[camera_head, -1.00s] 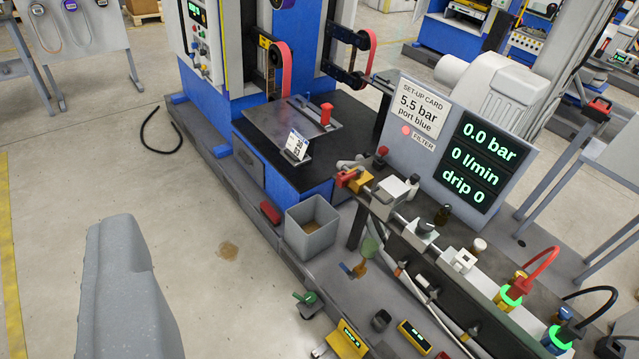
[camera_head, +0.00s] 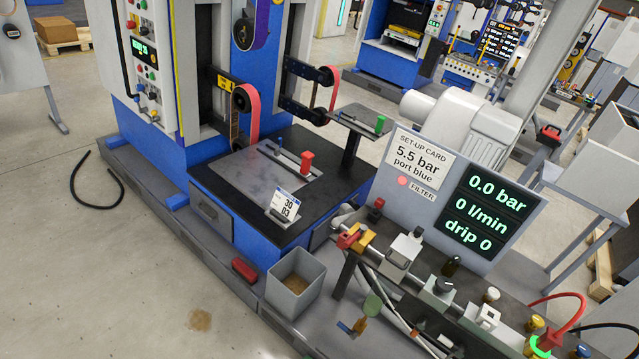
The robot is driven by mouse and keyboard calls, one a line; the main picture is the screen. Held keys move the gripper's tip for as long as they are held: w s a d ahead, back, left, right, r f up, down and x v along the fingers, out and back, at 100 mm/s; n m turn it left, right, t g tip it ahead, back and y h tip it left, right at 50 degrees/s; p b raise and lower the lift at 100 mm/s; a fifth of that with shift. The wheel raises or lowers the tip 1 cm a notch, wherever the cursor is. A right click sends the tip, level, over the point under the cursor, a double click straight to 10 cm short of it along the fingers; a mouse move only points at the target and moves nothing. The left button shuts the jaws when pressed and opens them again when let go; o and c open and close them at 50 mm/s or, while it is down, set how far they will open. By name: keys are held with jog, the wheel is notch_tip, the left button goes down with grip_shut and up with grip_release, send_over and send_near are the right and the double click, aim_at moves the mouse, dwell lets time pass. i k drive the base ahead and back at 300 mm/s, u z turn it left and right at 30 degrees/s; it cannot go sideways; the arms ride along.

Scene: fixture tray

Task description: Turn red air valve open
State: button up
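The red air valve (camera_head: 348,240) is a small red handle on a yellow-brass body at the left end of the air line, right of the middle of the view. From here I cannot tell for sure how its handle is turned. The display panel (camera_head: 478,214) behind it reads 0.0 bar, 0 l/min and drip 0. The set-up card (camera_head: 419,162) beside the readouts says 5.5 bar, port blue.
A grey open bin (camera_head: 296,288) stands just left of the valve. A dark machine table (camera_head: 225,195) with a red-knobbed slide (camera_head: 307,162) is behind it. Regulators and hoses (camera_head: 440,286) run to the right. Open floor (camera_head: 130,270) lies at the left.

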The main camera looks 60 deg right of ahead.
aim_at(362, 230)
jog(key=z, duration=0.3)
jog(key=i, duration=1.1)
jog(key=z, duration=0.85)
jog(key=i, duration=0.25)
jog(key=z, duration=0.2)
